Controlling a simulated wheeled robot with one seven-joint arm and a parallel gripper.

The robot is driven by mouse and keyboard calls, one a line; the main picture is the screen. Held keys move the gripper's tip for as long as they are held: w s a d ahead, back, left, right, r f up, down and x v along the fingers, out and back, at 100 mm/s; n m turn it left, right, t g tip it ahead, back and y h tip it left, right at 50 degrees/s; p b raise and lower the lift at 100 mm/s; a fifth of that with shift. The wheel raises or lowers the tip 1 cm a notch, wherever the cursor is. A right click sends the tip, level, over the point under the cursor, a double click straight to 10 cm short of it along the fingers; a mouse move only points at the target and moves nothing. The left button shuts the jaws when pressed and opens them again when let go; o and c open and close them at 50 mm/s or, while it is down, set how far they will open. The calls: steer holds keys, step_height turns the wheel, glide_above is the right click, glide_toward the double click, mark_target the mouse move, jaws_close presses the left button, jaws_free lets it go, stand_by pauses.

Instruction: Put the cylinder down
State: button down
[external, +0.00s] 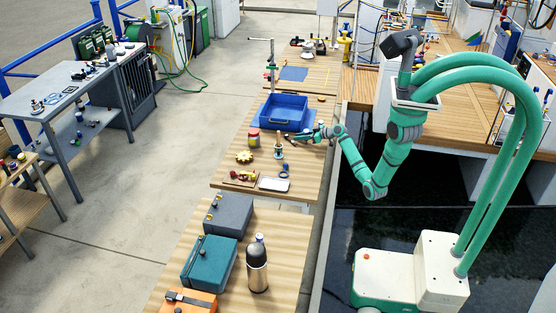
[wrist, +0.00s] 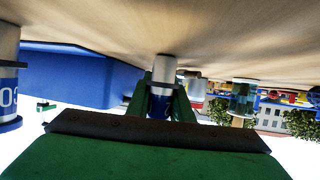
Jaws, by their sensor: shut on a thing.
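The cylinder (wrist: 162,74) is silver with a dark blue band and shows in the middle of the wrist view, between my two dark green fingers. My gripper (wrist: 163,104) is shut on it. The wrist picture is upside down, with the wooden tabletop (wrist: 230,50) along its top. The cylinder's silver end meets or nearly meets the wood; I cannot tell if it bears on it. In the external view my gripper (external: 297,138) is low over the middle table, just in front of the blue bin. The cylinder is too small to make out there.
The blue bin (external: 285,111) stands behind my gripper. A red-and-yellow jar (external: 254,138), a yellow gear (external: 244,157) and a white tray (external: 274,185) lie nearby. In the wrist view, another blue-banded cylinder (wrist: 8,95) and a teal jar (wrist: 243,97) stand to either side.

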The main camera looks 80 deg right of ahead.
steer(key=shift+f, duration=0.15)
steer(key=c, duration=1.8)
jaws_free()
steer(key=shift+c, duration=0.2)
steer(key=shift+r, duration=0.2)
steer(key=v, duration=1.2)
